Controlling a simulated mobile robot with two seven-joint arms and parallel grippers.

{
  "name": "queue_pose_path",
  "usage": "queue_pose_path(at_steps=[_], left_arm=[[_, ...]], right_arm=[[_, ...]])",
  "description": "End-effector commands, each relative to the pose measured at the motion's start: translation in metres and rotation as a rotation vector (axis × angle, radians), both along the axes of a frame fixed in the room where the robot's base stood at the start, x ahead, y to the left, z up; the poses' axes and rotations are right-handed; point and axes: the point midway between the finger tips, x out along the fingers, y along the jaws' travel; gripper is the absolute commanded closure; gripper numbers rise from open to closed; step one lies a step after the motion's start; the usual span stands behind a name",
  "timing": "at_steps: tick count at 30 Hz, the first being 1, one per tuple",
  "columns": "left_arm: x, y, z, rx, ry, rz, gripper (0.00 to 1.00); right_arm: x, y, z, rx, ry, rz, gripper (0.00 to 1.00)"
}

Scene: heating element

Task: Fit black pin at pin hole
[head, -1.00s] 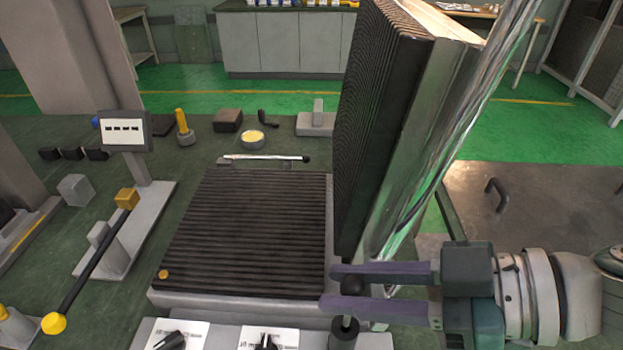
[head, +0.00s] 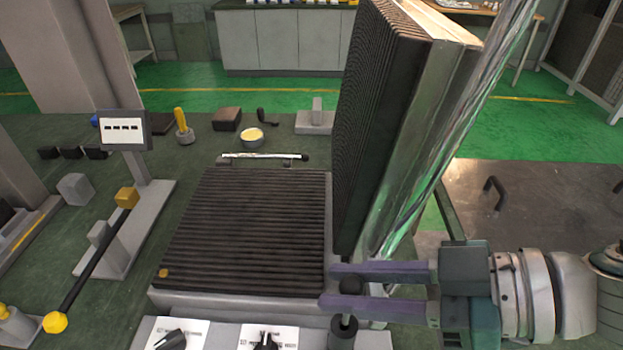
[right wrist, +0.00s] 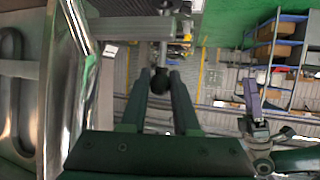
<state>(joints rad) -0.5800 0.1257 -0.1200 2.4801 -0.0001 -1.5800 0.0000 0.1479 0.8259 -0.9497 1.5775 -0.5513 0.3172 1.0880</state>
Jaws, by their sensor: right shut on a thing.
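A black round-headed piece (head: 351,286), which looks like the black pin, sits between the purple fingers of my right gripper (head: 328,286). The gripper is shut on it, near the front right corner of the ribbed plate. The round head also shows between the fingertips in the right wrist view (right wrist: 160,82). Below it, in the head view, stands a short upright post with a black collar (head: 343,325). I cannot make out the pin hole. A purple finger of what looks like my left gripper (right wrist: 252,97) shows in the right wrist view; its opening is unclear.
The ribbed lower plate (head: 245,230) lies flat. The raised ribbed lid (head: 385,130) with a shiny metal side stands right beside my right gripper. A lever with a yellow knob (head: 55,322) is at the left. Two black dials (head: 265,340) sit in front.

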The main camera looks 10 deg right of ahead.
Motion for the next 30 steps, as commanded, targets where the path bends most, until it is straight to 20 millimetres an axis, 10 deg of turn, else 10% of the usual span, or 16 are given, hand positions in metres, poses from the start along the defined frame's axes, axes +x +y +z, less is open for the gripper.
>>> queue_pose_path(at_steps=[30], left_arm=[[0.0, -0.0022, 0.0078, -0.008, 0.0, 0.006, 0.5]], right_arm=[[0.0002, 0.0002, 0.0012, 0.001, 0.001, -0.002, 1.0]])
